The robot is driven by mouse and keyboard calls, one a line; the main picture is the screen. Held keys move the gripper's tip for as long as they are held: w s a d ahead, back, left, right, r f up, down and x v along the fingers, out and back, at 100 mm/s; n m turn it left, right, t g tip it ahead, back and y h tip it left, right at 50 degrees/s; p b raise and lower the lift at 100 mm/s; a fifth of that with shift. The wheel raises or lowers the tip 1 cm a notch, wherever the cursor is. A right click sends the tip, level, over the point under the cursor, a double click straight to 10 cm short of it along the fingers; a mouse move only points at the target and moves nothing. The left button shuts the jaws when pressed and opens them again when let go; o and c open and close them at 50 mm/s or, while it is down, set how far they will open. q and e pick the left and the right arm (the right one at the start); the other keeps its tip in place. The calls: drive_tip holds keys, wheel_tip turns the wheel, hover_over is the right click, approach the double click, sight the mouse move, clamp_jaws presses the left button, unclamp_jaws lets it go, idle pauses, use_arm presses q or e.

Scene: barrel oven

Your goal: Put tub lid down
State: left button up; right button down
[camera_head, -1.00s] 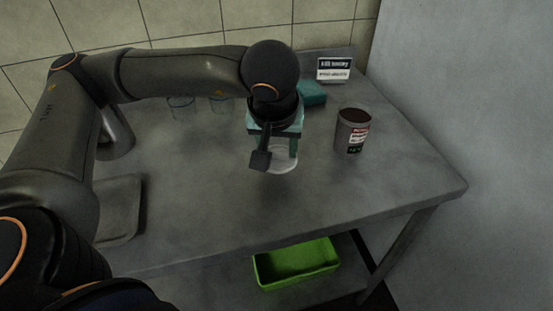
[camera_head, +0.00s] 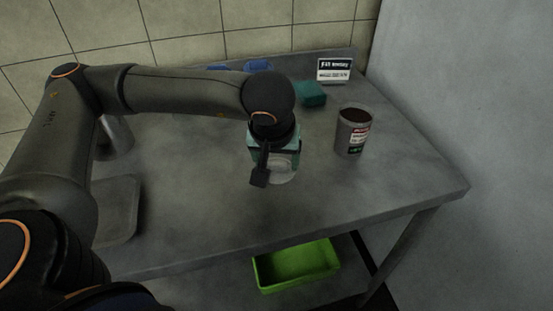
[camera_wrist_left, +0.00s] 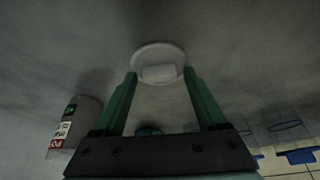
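The tub lid (camera_wrist_left: 158,52), a pale round disc with a raised block in its middle, lies at the far end of my left gripper's green fingers in the left wrist view. My left gripper (camera_wrist_left: 160,73) is open, with a fingertip at each side of the lid and clear gaps to the raised block. In the head view the lid (camera_head: 284,174) shows as a faint disc at the worktop, right under the left gripper (camera_head: 274,166), partly hidden by it. A grey tub (camera_head: 352,134) with dark contents stands upright to the right. My right gripper is not in view.
A teal sponge (camera_head: 312,94) and a small sign (camera_head: 334,70) are at the back of the grey table (camera_head: 400,190). Blue lids (camera_head: 258,66) show behind my arm. A grey tray (camera_head: 120,205) lies at left. A green bin (camera_head: 297,268) sits below. The table front is clear.

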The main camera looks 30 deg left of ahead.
use_arm(q)
drive_tip(key=shift+o, duration=0.4)
drive_tip(key=shift+r+p, duration=0.3)
drive_tip(key=shift+p, duration=0.05)
drive_tip(key=p+v, duration=0.1)
drive_tip(key=v, duration=1)
drive_tip(key=shift+s+d+r, duration=0.15)
drive_tip(key=shift+s+r, duration=0.05)
drive_tip(key=shift+r, duration=0.1)
